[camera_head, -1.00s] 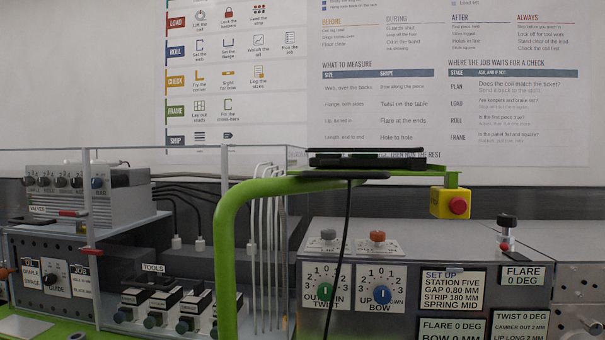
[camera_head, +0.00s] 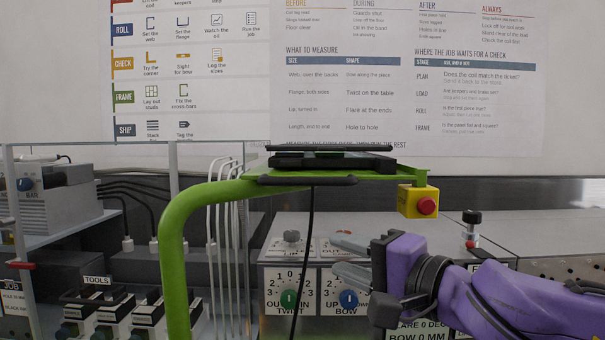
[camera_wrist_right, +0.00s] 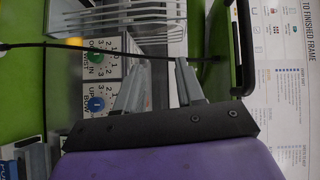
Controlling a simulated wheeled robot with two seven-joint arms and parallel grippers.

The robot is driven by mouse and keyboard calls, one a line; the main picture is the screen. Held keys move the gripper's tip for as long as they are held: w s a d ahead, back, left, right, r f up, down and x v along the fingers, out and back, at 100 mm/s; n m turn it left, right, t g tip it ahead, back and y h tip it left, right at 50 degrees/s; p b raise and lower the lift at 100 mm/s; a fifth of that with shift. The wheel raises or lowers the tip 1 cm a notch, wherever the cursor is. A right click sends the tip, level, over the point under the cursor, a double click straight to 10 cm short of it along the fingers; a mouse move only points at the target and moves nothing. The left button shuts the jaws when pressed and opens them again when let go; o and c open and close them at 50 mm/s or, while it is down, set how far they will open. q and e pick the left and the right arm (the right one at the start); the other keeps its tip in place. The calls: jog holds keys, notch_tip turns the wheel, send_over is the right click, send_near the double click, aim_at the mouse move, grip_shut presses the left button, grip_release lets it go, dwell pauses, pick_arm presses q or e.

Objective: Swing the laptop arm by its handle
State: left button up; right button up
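The green laptop arm (camera_head: 172,235) rises at left centre in the head view and bends right to a flat tray. A closed-looking black laptop (camera_head: 330,160) lies on the tray. The black bar handle (camera_head: 308,181) runs along the tray's front edge; it also shows upright at the upper right of the right wrist view (camera_wrist_right: 244,45). My right gripper (camera_head: 336,252) is below and slightly right of the handle, apart from it. Its two grey fingers are spread and empty, as the right wrist view (camera_wrist_right: 162,65) also shows. My left gripper is out of view.
A black cable (camera_head: 305,235) hangs from the tray and crosses near my fingertips in the wrist view. A yellow box with a red button (camera_head: 426,206) hangs at the tray's right end. Behind stands a control panel with knobs (camera_head: 289,298). A tool rack (camera_head: 110,318) is lower left.

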aim_at(307, 183)
jog(key=s+r+n+y, duration=0.1)
jog(key=s+r+y, duration=0.25)
jog(key=r, duration=0.55)
jog(key=shift+h, duration=0.45)
jog(key=x, duration=0.9)
jog(key=shift+w+r, duration=0.2)
jog(key=shift+r, duration=0.05)
jog(key=shift+c, duration=0.3)
jog(key=shift+w+f+t, duration=0.1)
jog(key=shift+t, duration=0.2)
grip_shut()
